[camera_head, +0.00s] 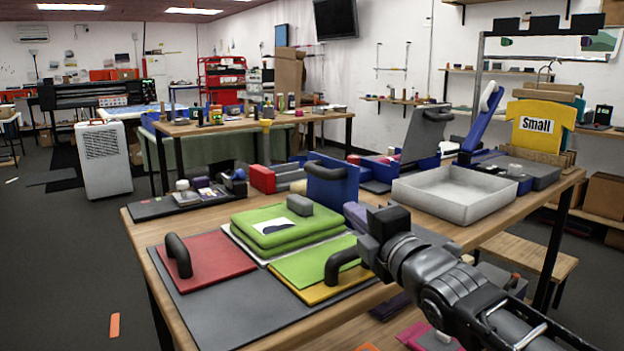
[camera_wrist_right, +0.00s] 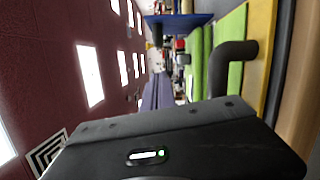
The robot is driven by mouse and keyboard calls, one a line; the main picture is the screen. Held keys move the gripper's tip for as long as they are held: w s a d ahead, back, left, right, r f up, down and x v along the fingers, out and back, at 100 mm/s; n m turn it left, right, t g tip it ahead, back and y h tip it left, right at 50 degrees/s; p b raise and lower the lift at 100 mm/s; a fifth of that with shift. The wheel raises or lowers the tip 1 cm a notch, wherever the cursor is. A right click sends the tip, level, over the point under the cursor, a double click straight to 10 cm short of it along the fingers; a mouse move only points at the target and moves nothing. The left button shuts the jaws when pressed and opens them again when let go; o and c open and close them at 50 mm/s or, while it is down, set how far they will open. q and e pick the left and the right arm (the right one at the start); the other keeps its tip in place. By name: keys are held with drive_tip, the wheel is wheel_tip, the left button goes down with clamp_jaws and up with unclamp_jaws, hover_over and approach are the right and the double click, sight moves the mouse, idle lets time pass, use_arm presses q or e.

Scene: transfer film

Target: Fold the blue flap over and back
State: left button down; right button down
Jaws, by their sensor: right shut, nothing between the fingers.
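The blue flap (camera_head: 332,186) stands upright at the back of the grey folding board (camera_head: 238,306), with a dark handle on its upper part. It also shows as a blue panel at the top of the right wrist view (camera_wrist_right: 182,19). My right gripper (camera_head: 374,233) is shut and empty, in front of the blue flap and apart from it, beside the black handle of the yellow flap (camera_head: 316,292). That handle also shows in the right wrist view (camera_wrist_right: 226,62). The folded green cloth (camera_head: 286,229) lies on the board, with part over the yellow flap. My left gripper is out of view.
The red flap (camera_head: 212,262) lies flat on the left with its black handle up. A red box (camera_head: 262,177) is behind the board. The front left of the board is bare.

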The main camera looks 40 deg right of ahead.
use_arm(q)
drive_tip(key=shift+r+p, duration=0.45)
use_arm(e)
drive_tip(key=x, duration=1.9)
drive_tip(key=shift+w+d, duration=0.1)
drive_tip(key=shift+w, duration=0.3)
